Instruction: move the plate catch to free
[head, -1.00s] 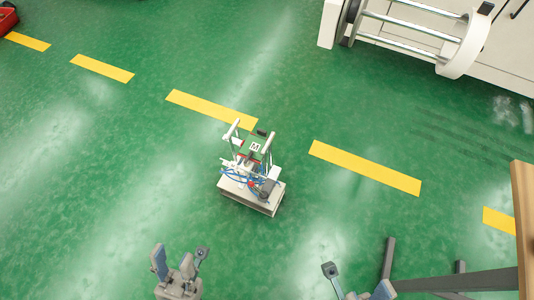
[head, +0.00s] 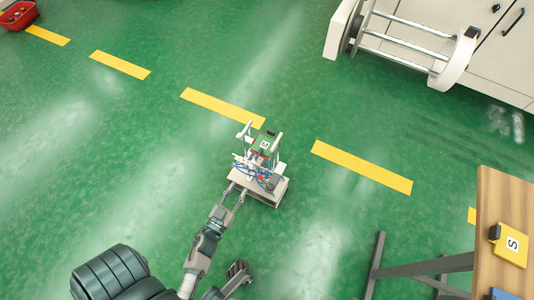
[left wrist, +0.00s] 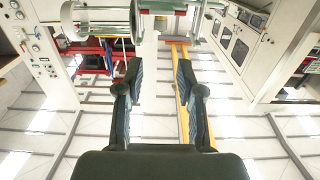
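A small white fixture (head: 258,188) with upright white posts, blue tubing and a green plate (head: 265,144) with a white label stands in the middle of the head view. The plate catch is too small to make out for sure. My left gripper (head: 236,190) reaches up from below, its fingertips at the fixture's lower left edge; contact cannot be told. In the left wrist view its two fingers (left wrist: 160,70) are apart with nothing between them. My right gripper (head: 238,274) seems to show low in the head view, partly cut off, its opening unclear.
A wooden table (head: 492,205) at right bears a yellow plate (head: 513,246) marked S. A white machine (head: 480,60) with metal rollers stands at top right. A red bin (head: 18,16) is at top left. Green floor with yellow dashes lies open around the fixture.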

